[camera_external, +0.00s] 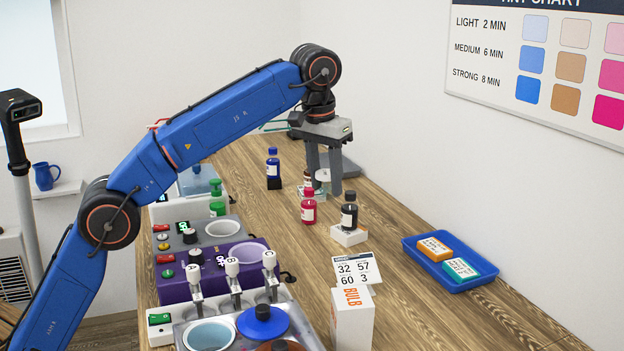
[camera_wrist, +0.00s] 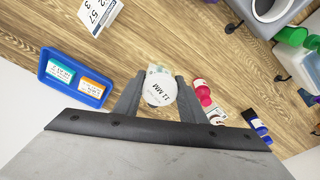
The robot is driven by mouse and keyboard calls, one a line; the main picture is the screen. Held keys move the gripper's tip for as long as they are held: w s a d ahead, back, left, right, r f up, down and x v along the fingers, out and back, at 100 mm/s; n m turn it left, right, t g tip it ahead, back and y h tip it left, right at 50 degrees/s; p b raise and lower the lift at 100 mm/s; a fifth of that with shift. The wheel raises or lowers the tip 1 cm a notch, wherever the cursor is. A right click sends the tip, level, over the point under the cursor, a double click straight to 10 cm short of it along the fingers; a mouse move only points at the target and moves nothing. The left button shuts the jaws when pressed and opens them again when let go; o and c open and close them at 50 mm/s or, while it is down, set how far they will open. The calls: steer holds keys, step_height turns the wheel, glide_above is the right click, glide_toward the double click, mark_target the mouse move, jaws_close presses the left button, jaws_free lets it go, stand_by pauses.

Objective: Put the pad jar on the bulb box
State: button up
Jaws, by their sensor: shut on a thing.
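My gripper (camera_external: 324,186) is above the counter, its two fingers pointing down. It is shut on a small whitish round thing, seemingly the pad jar (camera_external: 322,175), partly hidden by the fingers. In the wrist view the jar's round white top (camera_wrist: 162,86), marked "11 MM", sits between the fingertips of my gripper (camera_wrist: 152,98). The bulb box (camera_external: 352,322) is a white upright carton with orange "BULB" lettering. It stands on the counter nearer the external camera, below and apart from the gripper. I do not see it in the wrist view.
A black bottle (camera_external: 349,212) on a white block, a red bottle (camera_external: 308,208) and a blue bottle (camera_external: 273,164) stand nearby. A number card (camera_external: 357,269) is right behind the bulb box. A blue tray (camera_external: 455,286) holds two small boxes.

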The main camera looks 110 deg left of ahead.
steer(key=w+d+r+m, duration=0.2)
steer(key=w+d+m, duration=0.1)
steer(key=w+d, duration=0.8)
steer(key=r+m, duration=0.2)
steer(key=m, duration=0.1)
glide_above(356, 296)
steer(key=shift+t+h, duration=0.3)
steer(key=shift+s+d+f, duration=0.15)
steer(key=shift+f, duration=1.85)
steer(key=shift+s+d+f, duration=0.1)
steer(key=shift+f, duration=1.85)
steer(key=shift+f, duration=0.15)
steer(key=o, duration=1.1)
steer(key=shift+c, duration=0.2)
step_height(356, 296, up, 8)
steer(key=shift+s+d+f, duration=0.15)
steer(key=shift+s+d, duration=0.25)
